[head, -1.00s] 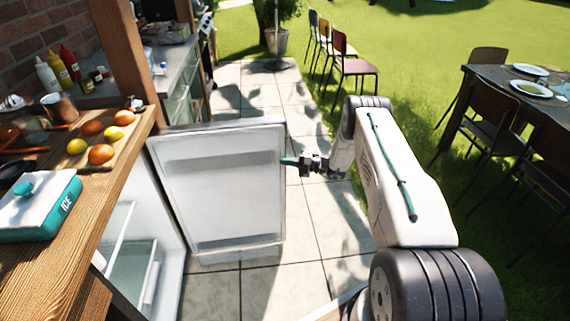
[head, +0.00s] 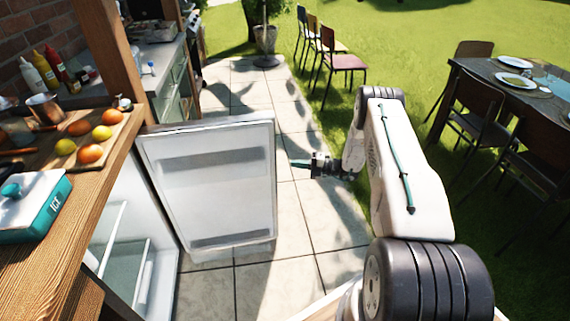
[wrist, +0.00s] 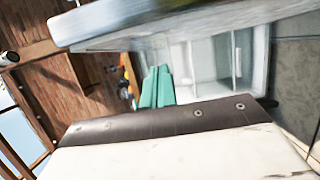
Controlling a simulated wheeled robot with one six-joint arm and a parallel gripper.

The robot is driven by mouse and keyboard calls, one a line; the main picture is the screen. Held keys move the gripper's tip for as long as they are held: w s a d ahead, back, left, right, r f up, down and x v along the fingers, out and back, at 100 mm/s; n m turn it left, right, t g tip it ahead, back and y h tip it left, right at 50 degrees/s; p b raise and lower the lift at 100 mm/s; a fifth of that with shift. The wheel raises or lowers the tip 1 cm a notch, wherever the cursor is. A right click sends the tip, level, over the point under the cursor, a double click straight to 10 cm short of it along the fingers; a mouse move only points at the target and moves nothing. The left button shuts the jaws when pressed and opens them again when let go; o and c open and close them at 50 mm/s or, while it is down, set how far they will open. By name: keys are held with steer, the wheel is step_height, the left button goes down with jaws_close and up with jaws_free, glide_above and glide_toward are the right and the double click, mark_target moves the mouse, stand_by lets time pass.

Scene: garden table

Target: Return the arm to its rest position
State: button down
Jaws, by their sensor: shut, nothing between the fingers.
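My gripper (head: 299,163) shows in the head view just right of the free edge of the open fridge door, with a small gap between them. Its teal fingers (wrist: 157,87) are together and empty in the wrist view. My arm reaches out from the lower right of the head view and bends back toward the door.
The white fridge door (head: 212,190) stands wide open below the wooden counter (head: 105,165). The fridge inside (head: 125,265) is at lower left. A teal-and-white ice box (head: 32,205) and fruit rest on the counter. Chairs and a dining table (head: 500,80) stand on the grass at right.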

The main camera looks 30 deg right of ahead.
steer(key=shift+v, duration=0.95)
